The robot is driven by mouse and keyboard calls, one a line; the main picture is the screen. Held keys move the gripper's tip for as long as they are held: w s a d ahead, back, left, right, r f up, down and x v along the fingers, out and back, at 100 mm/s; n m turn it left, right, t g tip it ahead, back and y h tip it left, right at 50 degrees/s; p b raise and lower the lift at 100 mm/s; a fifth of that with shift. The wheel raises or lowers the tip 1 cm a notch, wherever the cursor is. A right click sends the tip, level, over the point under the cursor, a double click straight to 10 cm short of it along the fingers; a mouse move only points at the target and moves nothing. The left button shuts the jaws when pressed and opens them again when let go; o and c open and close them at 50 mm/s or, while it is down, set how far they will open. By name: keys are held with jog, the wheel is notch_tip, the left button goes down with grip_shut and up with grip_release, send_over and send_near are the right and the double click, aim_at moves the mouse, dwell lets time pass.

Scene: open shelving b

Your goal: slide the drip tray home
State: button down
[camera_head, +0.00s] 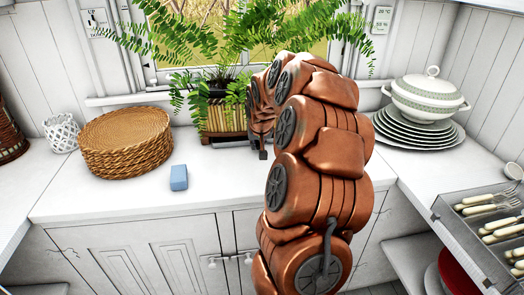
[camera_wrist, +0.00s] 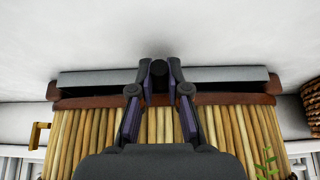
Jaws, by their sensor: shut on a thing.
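The drip tray shows in the wrist view as a long grey strip (camera_wrist: 225,76) along the red-brown base rail of the slatted wooden planter (camera_wrist: 225,125). My gripper (camera_wrist: 160,72) is shut on the dark knob at the middle of the tray's front. How far the tray stands out from the planter I cannot tell. In the head view the planter (camera_head: 222,118) stands on the counter under the window and holds a fern (camera_head: 215,45). My gripper (camera_head: 263,153) is low at its right side, partly hidden by my arm; the tray is hard to make out there.
A stack of woven mats (camera_head: 126,142) and a blue sponge (camera_head: 179,178) lie left on the counter (camera_head: 110,200). Stacked plates (camera_head: 410,133) with a tureen (camera_head: 428,95) stand right. A cutlery tray (camera_head: 480,245) is at lower right. The counter's front middle is clear.

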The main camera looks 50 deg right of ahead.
jog(key=shift+w+d+p, duration=0.35)
jog(key=shift+w+d, duration=0.45)
jog(key=shift+w, duration=0.25)
jog(key=c, duration=1.2)
grip_release()
jog(key=shift+o, duration=0.2)
jog(key=v, duration=1.2)
